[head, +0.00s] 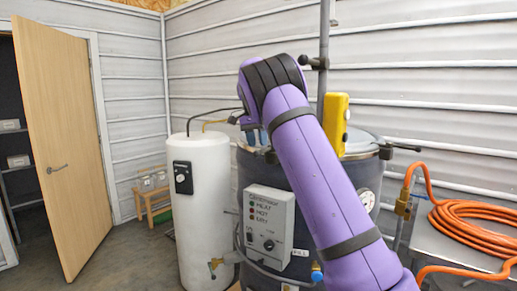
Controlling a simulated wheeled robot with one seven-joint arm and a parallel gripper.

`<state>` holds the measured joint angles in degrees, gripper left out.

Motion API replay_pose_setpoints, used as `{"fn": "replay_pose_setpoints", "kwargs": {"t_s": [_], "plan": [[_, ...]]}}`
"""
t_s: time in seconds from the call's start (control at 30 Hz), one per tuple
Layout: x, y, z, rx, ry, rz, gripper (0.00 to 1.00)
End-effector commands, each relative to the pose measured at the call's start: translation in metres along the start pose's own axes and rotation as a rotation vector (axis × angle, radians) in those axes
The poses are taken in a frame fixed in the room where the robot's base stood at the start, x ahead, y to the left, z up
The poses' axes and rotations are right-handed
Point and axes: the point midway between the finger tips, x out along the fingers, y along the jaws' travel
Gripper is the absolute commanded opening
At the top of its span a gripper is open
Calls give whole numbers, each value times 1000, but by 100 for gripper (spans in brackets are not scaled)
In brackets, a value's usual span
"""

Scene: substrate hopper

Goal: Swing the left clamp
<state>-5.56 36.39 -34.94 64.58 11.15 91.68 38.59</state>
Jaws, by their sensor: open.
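The dark grey hopper vessel (262,178) stands at the centre with a pale metal lid (362,143). A black clamp handle (403,147) sticks out at the right of its rim. A small dark fitting at the left rim (268,156) may be the left clamp, but my arm covers much of that side and I cannot be sure. My gripper (243,118) shows only in part, at the far end of my purple arm, above the left rim. It is open and appears empty. Its fingertips are mostly hidden, and I cannot tell whether they touch anything.
A grey control box (269,228) is on the vessel's front. A white tank (201,205) stands close at the left. A yellow box (335,122) and an upright pole (324,50) rise behind my arm. An orange hose (470,226) lies coiled at the right. The floor by the open door (62,140) is clear.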

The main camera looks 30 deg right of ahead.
Motion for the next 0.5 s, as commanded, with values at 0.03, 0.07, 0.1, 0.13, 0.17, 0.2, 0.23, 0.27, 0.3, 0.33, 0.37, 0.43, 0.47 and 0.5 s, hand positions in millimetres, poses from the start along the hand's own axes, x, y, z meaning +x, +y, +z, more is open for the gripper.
{"fn": "replay_pose_setpoints", "kwargs": {"t_s": [0.03, 0.07, 0.1, 0.13, 0.17, 0.2, 0.23, 0.27, 0.3, 0.33, 0.37, 0.43, 0.47, 0.5], "plan": [[7, 0, 1, 0, -1, 1, 40], [10, 0, 1, 0, -2, 1, 40], [14, 0, 0, 0, 0, 0, 40], [17, 0, 0, 0, 0, 0, 40], [20, 0, 0, 0, -1, 0, 40], [22, 0, 0, 0, -1, 0, 40], [24, 0, 0, 0, 0, 0, 40], [25, 0, 0, 0, 0, -1, 40], [26, 0, 0, 0, 1, -1, 40], [27, 0, 0, 0, 1, -1, 40], [27, 0, 0, 0, 1, -1, 40], [27, 0, 0, 0, 1, -1, 40], [27, 0, 0, 0, 1, -1, 40], [27, 0, 0, 0, 1, -1, 40]]}}
